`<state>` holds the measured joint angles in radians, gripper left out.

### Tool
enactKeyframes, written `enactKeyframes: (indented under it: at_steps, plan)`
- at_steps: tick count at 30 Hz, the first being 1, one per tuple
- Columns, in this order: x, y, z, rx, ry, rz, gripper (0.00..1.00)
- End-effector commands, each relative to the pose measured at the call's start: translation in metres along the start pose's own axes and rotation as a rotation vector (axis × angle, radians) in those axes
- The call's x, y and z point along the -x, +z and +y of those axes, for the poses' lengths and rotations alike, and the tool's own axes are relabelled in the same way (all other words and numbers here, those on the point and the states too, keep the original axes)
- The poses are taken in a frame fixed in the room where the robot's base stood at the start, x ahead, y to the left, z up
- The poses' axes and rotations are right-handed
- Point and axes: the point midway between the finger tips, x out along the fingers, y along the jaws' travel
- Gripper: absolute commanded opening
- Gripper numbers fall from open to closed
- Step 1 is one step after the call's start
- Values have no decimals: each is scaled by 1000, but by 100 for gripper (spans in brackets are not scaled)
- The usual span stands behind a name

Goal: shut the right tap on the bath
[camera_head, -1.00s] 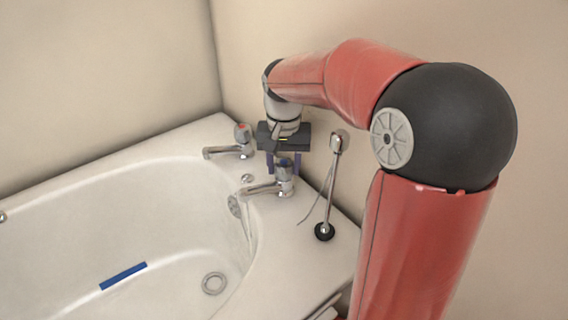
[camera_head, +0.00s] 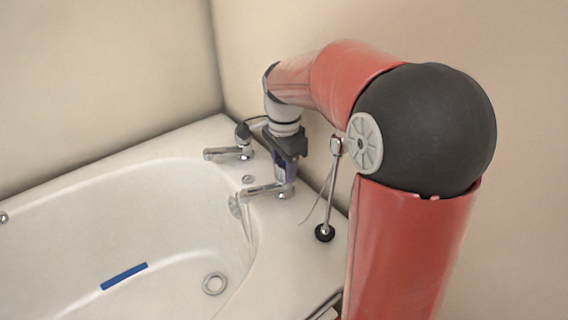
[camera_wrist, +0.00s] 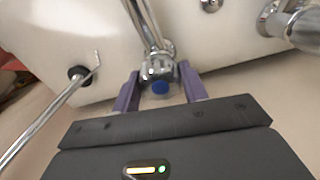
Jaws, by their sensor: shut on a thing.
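The right tap (camera_head: 262,190) stands on the bath's end rim (camera_head: 285,240), its chrome spout reaching left over the basin. Its round chrome handle with a blue cap (camera_wrist: 158,87) shows in the wrist view. My gripper (camera_head: 285,167) points down over this tap, and its purple fingers are shut on the handle, one at each side. In the head view the fingers mostly hide the handle.
A chrome shower handset on a stand (camera_head: 331,185) with a black round base stands close to the right of my gripper. Walls close off the back and right. A blue strip (camera_head: 124,276) and a drain (camera_head: 214,283) lie in the empty bath.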

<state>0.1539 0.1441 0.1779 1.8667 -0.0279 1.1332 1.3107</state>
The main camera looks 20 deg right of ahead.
Motion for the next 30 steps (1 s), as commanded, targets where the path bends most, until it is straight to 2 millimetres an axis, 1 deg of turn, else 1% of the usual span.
enactKeyframes:
  at_steps: [6, 15, 21, 30]
  plan:
    - [1, 0, -1, -187, -3, 1, 20]
    - [1, 0, -1, -378, -2, 1, 20]
    - [1, 0, -1, -445, -2, 1, 20]
    - [0, -1, -1, -475, -2, 1, 20]
